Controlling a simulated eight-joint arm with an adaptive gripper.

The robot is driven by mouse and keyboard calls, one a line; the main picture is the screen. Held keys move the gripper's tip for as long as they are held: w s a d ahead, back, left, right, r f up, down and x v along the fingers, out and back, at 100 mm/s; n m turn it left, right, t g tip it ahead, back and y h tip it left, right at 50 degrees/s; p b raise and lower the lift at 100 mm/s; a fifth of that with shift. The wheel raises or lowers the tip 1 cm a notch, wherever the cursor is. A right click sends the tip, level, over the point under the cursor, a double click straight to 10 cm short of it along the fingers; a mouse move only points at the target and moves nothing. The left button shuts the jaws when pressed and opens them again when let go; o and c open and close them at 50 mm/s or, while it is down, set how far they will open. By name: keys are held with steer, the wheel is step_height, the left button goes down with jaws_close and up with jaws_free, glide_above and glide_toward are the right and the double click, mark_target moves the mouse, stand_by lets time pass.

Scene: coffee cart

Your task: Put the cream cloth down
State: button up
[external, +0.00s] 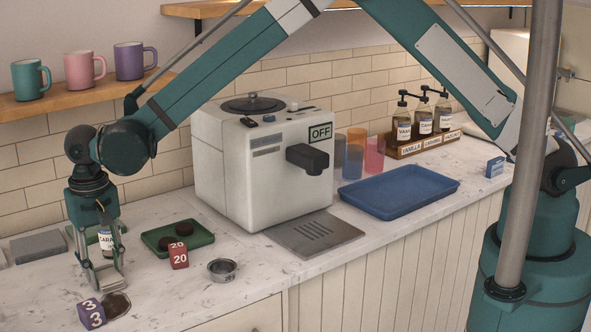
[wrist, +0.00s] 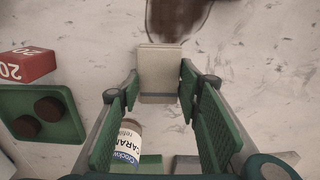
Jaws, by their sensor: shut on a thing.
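The cream cloth (wrist: 160,72) is a small folded pale block in the wrist view, held between my fingertips. My gripper (external: 106,280) points down low over the left part of the counter, and its two fingers (wrist: 158,92) are shut on the cloth. In the external view the cloth is mostly hidden by the fingers. I cannot tell whether it touches the counter. A dark brown spill (external: 117,305) lies just in front of the gripper; it also shows beyond the cloth in the wrist view (wrist: 178,14).
A caramel bottle (external: 106,241) stands close behind my gripper. A purple cube (external: 91,313), a red cube (external: 178,256) and a green tray (external: 196,243) with dark pucks are nearby. A metal cup (external: 222,270) and the coffee machine (external: 230,170) are farther right.

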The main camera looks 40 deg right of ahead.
mark_target(105, 273)
steer(key=shift+f, duration=0.1)
steer(key=o, duration=0.8)
step_height(105, 273, up, 12)
steer(key=shift+r, duration=0.15)
stand_by(0.6)
stand_by(0.5)
stand_by(0.4)
